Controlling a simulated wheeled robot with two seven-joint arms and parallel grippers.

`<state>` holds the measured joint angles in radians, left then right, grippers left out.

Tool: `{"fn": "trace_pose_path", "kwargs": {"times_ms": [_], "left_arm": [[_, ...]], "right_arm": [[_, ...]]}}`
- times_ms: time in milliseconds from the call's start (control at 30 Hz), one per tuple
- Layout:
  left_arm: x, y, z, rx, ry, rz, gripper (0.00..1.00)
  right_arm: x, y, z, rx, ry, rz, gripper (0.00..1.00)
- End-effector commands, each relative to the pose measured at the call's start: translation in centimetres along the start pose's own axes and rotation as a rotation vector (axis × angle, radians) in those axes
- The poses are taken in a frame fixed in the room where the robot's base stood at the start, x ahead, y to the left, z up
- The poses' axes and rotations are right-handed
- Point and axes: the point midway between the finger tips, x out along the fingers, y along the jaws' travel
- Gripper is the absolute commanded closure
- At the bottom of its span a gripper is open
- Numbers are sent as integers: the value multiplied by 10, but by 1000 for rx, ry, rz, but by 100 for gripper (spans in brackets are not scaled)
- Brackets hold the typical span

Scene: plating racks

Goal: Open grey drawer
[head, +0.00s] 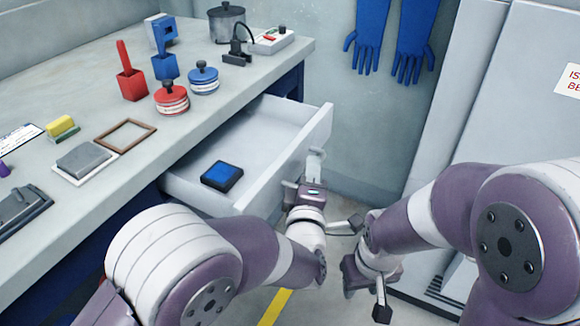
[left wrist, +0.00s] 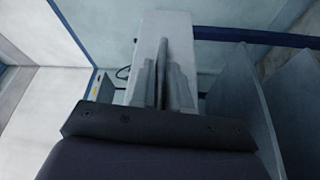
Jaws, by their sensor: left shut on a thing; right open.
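The grey drawer (head: 262,125) under the worktop is pulled well out, and its inside shows in the head view. A dark box with a blue top (head: 222,176) lies in it near the front left. My left gripper (head: 313,168) is at the outer face of the drawer front, shut on the drawer handle (head: 316,155), which is mostly hidden by the fingers. In the left wrist view the left gripper's fingers (left wrist: 163,85) are close together against a pale surface. My right gripper (head: 370,283) is open and empty, low to the right of the drawer.
The worktop (head: 190,135) carries red and blue holders, lidded pots (head: 172,97), a wooden frame (head: 125,135) and a grey block. Blue gloves (head: 392,40) hang on the back wall. A grey cabinet (head: 510,90) stands at right. Some floor is free beyond the drawer front.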

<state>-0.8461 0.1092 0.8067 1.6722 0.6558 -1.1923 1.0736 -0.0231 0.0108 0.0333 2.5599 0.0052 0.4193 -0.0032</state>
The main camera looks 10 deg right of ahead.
Motion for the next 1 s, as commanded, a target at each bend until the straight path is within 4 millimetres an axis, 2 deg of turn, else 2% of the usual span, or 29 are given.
{"fn": "trace_pose_path", "kwargs": {"times_ms": [100, 267, 700, 733, 800, 1000], "left_arm": [[-6, 2, 14, 0, -2, 0, 100], [-10, 4, 23, 1, -1, -1, 100], [-11, 4, 26, 1, 0, -2, 100], [-11, 4, 26, 1, 0, -2, 80], [-11, 4, 26, 1, 0, -1, 62], [-11, 5, 26, 1, 0, -1, 62]], "right_arm": [[2, 0, 0, 0, 0, 0, 57], [3, 0, 0, 0, 0, 0, 57], [3, 0, 0, 0, 0, 0, 57], [3, 0, 0, 0, 0, 0, 57], [3, 0, 0, 0, 0, 0, 57], [3, 0, 0, 0, 0, 0, 57]]}}
